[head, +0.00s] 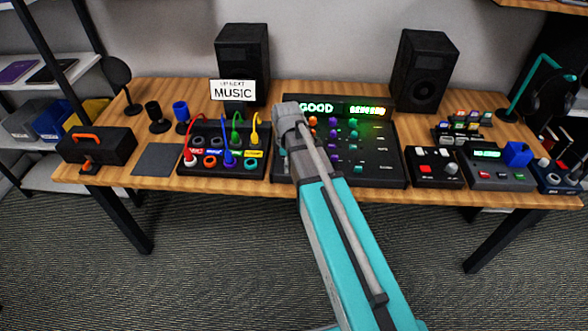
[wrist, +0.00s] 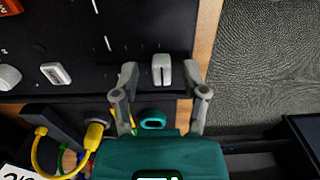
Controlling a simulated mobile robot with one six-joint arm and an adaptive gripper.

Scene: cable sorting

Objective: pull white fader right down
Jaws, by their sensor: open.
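The black mixer console (head: 390,160) stands on the table in the head view, with my arm across its left part. In the wrist view its dark panel (wrist: 130,30) fills the upper left. A white fader cap (wrist: 162,69) sits near the panel's edge, between the tips of my gripper (wrist: 161,74). My gripper is open, with a finger on each side of the cap and a visible gap at both. A second white fader cap (wrist: 56,74) lies further left on the panel. My fingertips are hidden behind my arm in the head view.
Beside the console is a patch box (head: 225,168) with coloured cables; a yellow cable (wrist: 42,145) shows close to my gripper in the wrist view. Two black speakers (head: 242,62) (head: 423,72) stand behind. A MUSIC sign (head: 233,90) stands left of my arm.

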